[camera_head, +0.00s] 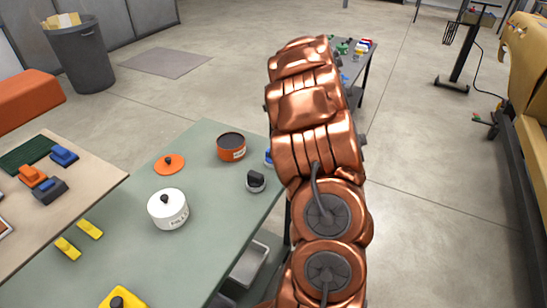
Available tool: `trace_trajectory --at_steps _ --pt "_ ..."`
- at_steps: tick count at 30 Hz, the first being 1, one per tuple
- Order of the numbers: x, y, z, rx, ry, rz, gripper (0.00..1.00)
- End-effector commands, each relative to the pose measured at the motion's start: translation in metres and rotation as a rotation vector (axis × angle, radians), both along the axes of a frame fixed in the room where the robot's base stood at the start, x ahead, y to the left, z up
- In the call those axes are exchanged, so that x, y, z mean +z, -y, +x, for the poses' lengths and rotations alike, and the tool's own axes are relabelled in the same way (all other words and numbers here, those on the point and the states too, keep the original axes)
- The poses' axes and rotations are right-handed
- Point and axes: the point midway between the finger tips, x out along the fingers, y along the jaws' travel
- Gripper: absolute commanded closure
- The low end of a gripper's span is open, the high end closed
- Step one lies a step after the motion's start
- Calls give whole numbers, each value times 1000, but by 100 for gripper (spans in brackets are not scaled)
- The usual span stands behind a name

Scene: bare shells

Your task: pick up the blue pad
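A small bright blue block (64,156), which may be the blue pad, lies on the beige surface at the left, beside a dark green mat. Another blue thing (268,157) shows at the right edge of the green table, mostly hidden behind my arm. I cannot tell which of the two is the pad. My copper arm rises through the middle of the view. My gripper does not show, so its state and its distance from either blue thing cannot be seen.
The green table (215,180) holds a white pot (168,208), an orange pot (231,147), an orange lid (169,164) and a dark-knobbed item (256,181). An orange block (32,176) sits near the blue block. A far table (350,72) stands behind my arm.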

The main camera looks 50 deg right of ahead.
Motion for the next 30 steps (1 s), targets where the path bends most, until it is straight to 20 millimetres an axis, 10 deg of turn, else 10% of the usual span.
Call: trace_trajectory --at_steps 25,30 --pt "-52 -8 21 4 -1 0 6" --pt "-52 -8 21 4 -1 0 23"
